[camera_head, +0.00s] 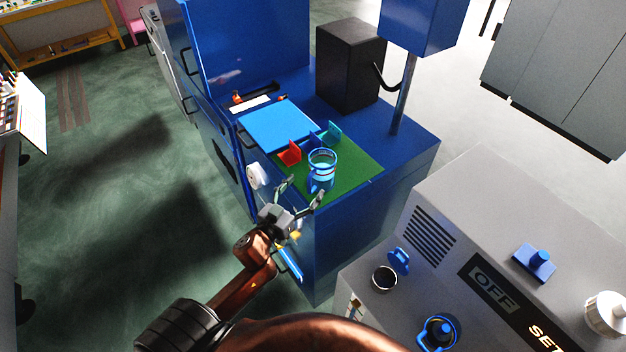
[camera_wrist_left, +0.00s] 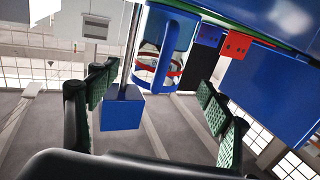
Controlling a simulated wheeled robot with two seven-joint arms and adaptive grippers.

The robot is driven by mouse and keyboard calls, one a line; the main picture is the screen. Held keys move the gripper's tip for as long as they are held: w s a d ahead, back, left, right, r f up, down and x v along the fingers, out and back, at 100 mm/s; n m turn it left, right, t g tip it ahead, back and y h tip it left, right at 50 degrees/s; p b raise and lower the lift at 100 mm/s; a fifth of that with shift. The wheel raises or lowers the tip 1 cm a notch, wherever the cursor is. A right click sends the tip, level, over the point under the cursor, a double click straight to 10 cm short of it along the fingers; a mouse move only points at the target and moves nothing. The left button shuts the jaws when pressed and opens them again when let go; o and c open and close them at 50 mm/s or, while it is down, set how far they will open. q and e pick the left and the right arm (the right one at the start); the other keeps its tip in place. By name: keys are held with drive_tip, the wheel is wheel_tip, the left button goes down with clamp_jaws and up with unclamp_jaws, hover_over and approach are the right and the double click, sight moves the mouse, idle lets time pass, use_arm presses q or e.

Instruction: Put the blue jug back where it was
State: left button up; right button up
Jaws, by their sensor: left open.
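The blue jug (camera_head: 322,168), clear with a blue rim and handle, stands upright on the green mat (camera_head: 361,175) near the front edge of the blue bench. Its handle faces my left gripper (camera_head: 300,193). That gripper is open and empty, just in front of the jug, with its fingertips spread. In the left wrist view, the jug (camera_wrist_left: 164,48) appears ahead, between the two green-padded fingers (camera_wrist_left: 157,100), apart from them as far as I can tell. My right gripper is out of view.
A red piece (camera_head: 289,153) and a teal piece (camera_head: 333,131) stand behind the jug, beside a light blue panel (camera_head: 278,126). A black box (camera_head: 349,68) stands farther back. A grey machine (camera_head: 455,215) with an OFF label is at the right.

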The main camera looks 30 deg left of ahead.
use_arm(q)
drive_tip(key=shift+s, duration=1.4)
idle(0.4)
